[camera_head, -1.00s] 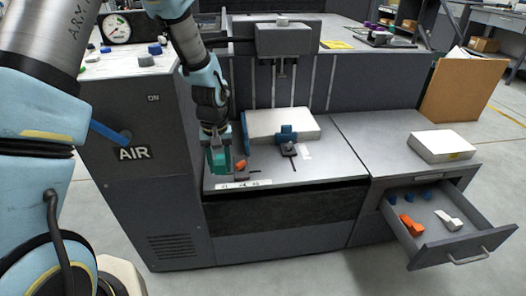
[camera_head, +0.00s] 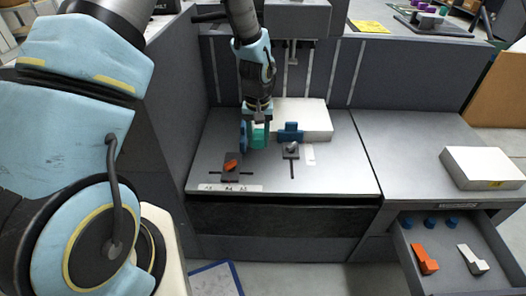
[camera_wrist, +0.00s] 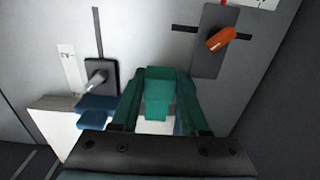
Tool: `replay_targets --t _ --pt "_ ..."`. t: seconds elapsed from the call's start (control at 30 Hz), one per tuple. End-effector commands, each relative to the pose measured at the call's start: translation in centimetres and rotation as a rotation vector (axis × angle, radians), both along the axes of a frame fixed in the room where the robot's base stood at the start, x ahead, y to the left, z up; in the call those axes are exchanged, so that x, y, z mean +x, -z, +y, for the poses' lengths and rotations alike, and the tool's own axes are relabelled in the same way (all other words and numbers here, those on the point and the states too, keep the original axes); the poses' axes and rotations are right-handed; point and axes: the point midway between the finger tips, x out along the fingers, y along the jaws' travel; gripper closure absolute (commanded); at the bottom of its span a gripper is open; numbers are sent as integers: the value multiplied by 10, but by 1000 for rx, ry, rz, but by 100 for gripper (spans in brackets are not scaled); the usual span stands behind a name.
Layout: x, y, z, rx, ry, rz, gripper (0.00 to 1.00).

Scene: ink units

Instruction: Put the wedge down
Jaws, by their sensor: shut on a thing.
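My gripper (camera_head: 259,133) is over the left back part of the grey machine table (camera_head: 330,178), pointing down. It is shut on the teal wedge (camera_wrist: 158,92), which sits between the two dark green fingers in the wrist view. In the head view the wedge (camera_head: 262,136) is partly hidden by the fingers. I cannot tell whether the wedge touches the table.
An orange-handled clamp (camera_head: 231,166) is front left of my gripper; a grey-handled clamp (camera_head: 291,150) and blue block (camera_head: 291,131) are right. An open drawer (camera_head: 407,246) with orange and white pieces juts out at lower right.

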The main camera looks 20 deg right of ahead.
Motion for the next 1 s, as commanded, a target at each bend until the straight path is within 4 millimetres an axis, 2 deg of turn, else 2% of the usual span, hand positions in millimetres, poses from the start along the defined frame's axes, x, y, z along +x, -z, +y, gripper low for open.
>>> replay_targets --t 0.1,0.27,0.5,0.9,0.93,1.0 --pt "0 19 0 0 0 1 100" --pt "0 30 0 0 1 0 100" --pt "0 61 0 0 0 1 100" --pt "0 68 0 -2 0 -1 100" --pt "0 67 0 -2 0 -1 52" --pt "0 66 0 -2 0 -1 44"
